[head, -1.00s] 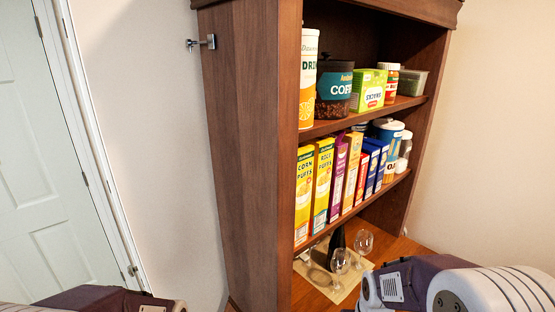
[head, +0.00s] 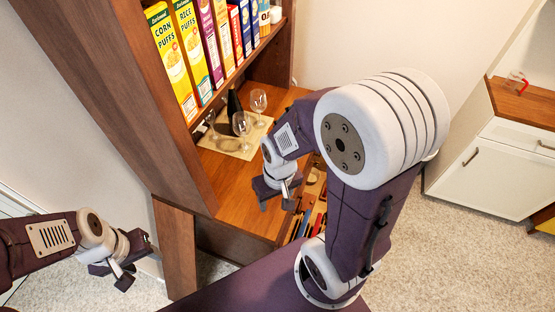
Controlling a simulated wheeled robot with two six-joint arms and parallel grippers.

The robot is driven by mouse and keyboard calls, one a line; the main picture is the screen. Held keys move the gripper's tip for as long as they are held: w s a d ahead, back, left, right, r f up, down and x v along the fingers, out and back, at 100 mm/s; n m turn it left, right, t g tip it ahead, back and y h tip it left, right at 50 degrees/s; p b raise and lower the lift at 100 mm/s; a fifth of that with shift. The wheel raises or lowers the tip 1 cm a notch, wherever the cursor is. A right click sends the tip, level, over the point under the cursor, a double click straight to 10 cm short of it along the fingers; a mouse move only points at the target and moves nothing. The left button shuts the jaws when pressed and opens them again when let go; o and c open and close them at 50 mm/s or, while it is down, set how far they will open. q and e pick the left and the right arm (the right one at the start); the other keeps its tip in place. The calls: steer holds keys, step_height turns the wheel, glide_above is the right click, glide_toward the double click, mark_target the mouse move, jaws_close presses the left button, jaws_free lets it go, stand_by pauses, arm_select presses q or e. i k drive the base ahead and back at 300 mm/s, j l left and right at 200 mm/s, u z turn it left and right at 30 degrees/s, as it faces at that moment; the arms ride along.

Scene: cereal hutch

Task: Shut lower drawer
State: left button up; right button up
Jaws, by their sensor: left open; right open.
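An open drawer (head: 314,190) with long utensils and small items in it sticks out from the wooden hutch (head: 172,100), just below the counter. My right arm covers much of it, so I cannot tell whether it is the upper or lower drawer, or how far out it is. My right gripper (head: 275,199) is open and empty, over the front of the counter beside the drawer. My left gripper (head: 124,270) is open and empty, low at the left, left of the hutch's side panel.
Cereal boxes (head: 170,62) fill the shelf above. A white cabinet (head: 496,158) stands at the right, with open carpet (head: 440,245) before it.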

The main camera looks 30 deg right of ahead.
mark_target(320, 207)
steer(key=k+l+z, duration=0.55)
steer(key=k+l, duration=0.15)
steer(key=k+l+z, duration=0.3)
steer(key=l, duration=0.15)
steer(key=k+l+z, duration=0.3)
steer(key=l, duration=0.2)
steer(key=i+j+z, duration=0.1)
steer(key=i+z, duration=0.35)
steer(key=i, duration=0.45)
